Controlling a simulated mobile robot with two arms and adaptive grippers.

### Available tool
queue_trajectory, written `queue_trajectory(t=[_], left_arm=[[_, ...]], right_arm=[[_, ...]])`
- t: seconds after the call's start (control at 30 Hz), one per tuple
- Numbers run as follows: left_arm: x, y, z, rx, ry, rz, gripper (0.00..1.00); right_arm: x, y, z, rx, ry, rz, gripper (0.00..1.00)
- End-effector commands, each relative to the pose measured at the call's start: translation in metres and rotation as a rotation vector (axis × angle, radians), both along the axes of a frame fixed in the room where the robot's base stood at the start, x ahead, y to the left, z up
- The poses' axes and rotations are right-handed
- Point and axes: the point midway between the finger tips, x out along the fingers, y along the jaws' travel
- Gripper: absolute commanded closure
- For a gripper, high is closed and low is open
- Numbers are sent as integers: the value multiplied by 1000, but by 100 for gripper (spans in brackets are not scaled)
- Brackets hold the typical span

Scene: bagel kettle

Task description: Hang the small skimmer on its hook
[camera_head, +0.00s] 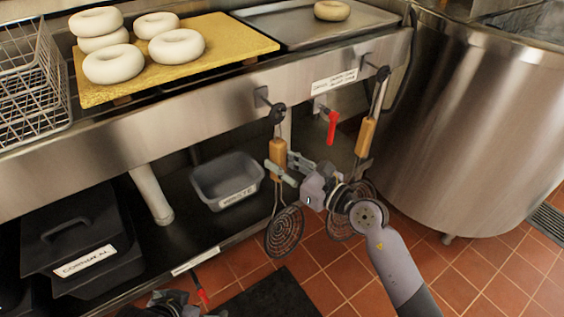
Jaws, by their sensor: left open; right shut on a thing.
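My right gripper (289,170) is shut on the wooden handle of a skimmer (284,232), which hangs upright with its round coiled head down. The top of this skimmer is at the dark knob of the left hook (278,113) on the counter front; I cannot tell whether its loop is over the hook. A second skimmer (366,137) hangs at the right hook (382,74), its head partly hidden behind my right gripper. I cannot tell for sure which skimmer is smaller. My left gripper (172,304) is low at the bottom edge, open, partly cut off.
A red valve handle (332,128) sticks out between the hooks. A large steel kettle (470,120) stands at the right. Bagels lie on a yellow board (235,45) on the counter. A grey waste bin (228,180) and a black cornmeal box (75,235) sit on the lower shelf.

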Motion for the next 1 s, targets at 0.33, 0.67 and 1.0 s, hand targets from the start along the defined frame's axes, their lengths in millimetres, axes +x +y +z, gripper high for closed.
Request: queue_trajectory(t=[0.33, 0.67, 1.0], left_arm=[[-7, 1, -4, 2, 19, 3, 0], [-6, 2, -4, 2, 17, 4, 0], [-1, 1, -1, 2, 4, 2, 0]], right_arm=[[0, 0, 2, 2, -2, 0, 100], [0, 0, 1, 2, -1, 0, 58], [0, 0, -1, -1, 2, 1, 52]])
